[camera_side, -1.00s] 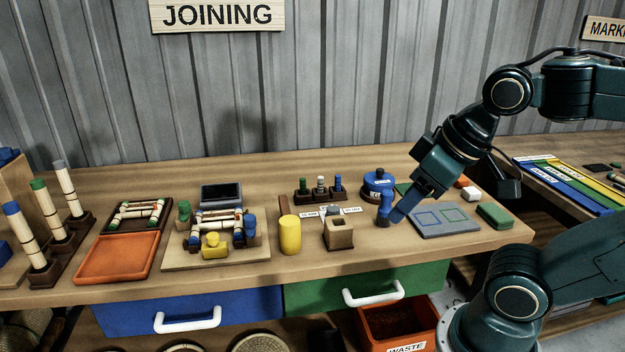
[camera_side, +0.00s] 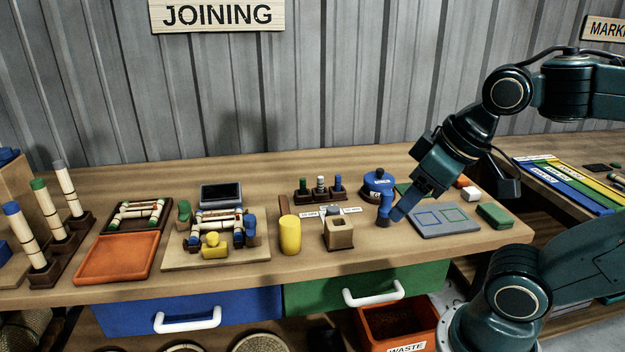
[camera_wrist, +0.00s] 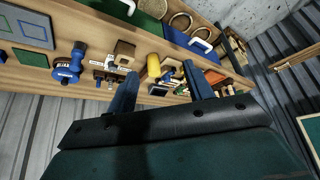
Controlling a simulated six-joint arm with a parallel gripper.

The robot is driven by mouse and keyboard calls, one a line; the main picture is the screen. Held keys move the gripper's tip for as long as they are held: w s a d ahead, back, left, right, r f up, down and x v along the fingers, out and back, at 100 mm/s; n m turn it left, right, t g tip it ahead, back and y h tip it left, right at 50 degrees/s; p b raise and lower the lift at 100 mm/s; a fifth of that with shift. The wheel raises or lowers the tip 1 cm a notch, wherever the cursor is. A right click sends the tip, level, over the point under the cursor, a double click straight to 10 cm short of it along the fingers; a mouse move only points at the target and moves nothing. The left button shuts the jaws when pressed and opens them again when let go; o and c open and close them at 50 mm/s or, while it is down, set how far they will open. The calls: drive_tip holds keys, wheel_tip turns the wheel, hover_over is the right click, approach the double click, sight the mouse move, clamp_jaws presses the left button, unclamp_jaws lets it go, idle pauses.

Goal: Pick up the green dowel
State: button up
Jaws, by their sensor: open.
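A small rack (camera_side: 320,197) at the back middle of the bench holds three short upright dowels. The green dowel (camera_side: 302,185) is at its left, beside a pale one (camera_side: 320,184) and a blue one (camera_side: 338,184). My gripper (camera_side: 399,213) is to the right of the rack, over the bench beside a short blue upright piece (camera_side: 385,206). In the wrist view my gripper (camera_wrist: 160,88) has its two fingers spread, with nothing held between them. The green dowel is too small to make out surely in the wrist view.
A yellow cylinder (camera_side: 290,235) and a wooden block with a square hole (camera_side: 338,234) stand in front of the rack. A blue round container (camera_side: 378,183) is right of it. A grey marked pad (camera_side: 445,221) lies right of my gripper.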

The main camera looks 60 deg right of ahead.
drive_tip(key=shift+c, duration=0.5)
drive_tip(key=w+d+r+m+g, duration=0.1)
drive_tip(key=w+d+r+m, duration=0.15)
drive_tip(key=w, duration=0.35)
drive_tip(key=w+d+r+m, duration=0.1)
drive_tip(key=w+r+m, duration=0.1)
drive_tip(key=w+r, duration=0.25)
drive_tip(key=m+g, duration=0.5)
drive_tip(key=m, duration=1)
hover_over(304, 178)
wheel_tip(304, 178, down, 16)
drive_tip(key=shift+r, duration=0.2)
drive_tip(key=shift+f, duration=0.1)
drive_tip(key=shift+a+f, duration=0.1)
drive_tip(key=shift+f, duration=4.1)
